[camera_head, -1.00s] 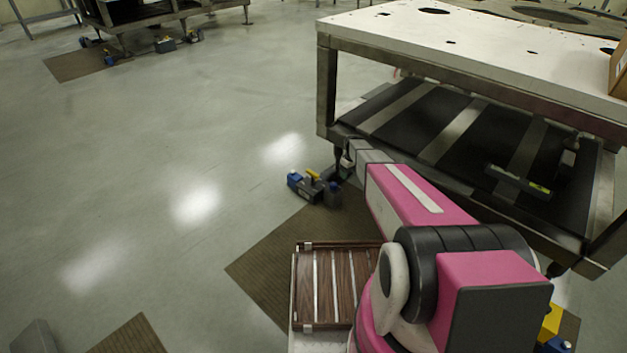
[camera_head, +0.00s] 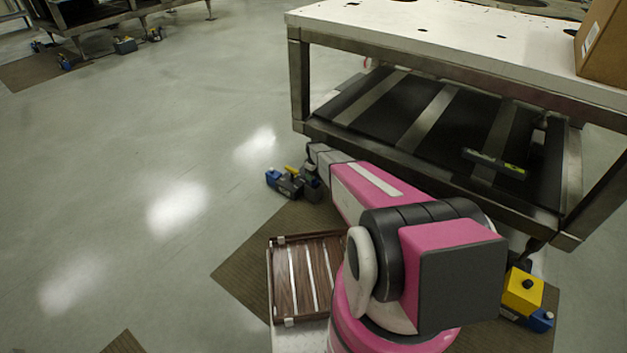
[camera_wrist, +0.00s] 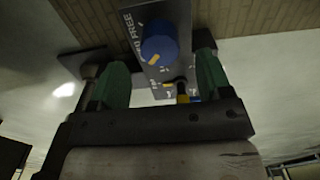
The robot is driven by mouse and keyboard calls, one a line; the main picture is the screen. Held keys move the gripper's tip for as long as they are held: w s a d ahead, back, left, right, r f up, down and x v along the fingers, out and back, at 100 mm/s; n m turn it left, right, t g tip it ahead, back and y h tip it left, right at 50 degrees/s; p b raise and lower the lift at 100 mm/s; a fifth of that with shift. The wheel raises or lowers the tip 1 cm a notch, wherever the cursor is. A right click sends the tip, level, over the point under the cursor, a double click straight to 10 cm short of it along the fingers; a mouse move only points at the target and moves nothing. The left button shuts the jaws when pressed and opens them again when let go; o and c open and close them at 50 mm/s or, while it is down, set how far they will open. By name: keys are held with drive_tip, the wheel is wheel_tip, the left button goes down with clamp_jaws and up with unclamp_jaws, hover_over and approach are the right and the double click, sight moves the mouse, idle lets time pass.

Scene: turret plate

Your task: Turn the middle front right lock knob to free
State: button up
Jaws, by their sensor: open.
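In the wrist view a blue lock knob (camera_wrist: 159,44) with an orange mark stands on a grey plate (camera_wrist: 183,20) with white lettering that includes "FREE". Which setting the mark points to is not clear. My gripper (camera_wrist: 161,78) is open, with one green finger at each side of the knob in the picture; neither visibly touches it. A yellow piece (camera_wrist: 182,90) shows lower on the plate, between the fingers. In the head view a blue and dark lock unit with a yellow part (camera_head: 289,181) sits on the floor by the table's near left leg. My gripper's fingers are not visible there.
Another yellow and blue unit (camera_head: 523,290) is at lower right. Open floor (camera_head: 150,150) lies left. A second table stands at far upper left.

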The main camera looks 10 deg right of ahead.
sight(314, 178)
wheel_tip(314, 178, down, 4)
drive_tip(key=shift+f, duration=0.1)
drive_tip(key=shift+c, duration=0.4)
drive_tip(key=c, duration=0.9)
drive_tip(key=shift+o, duration=0.2)
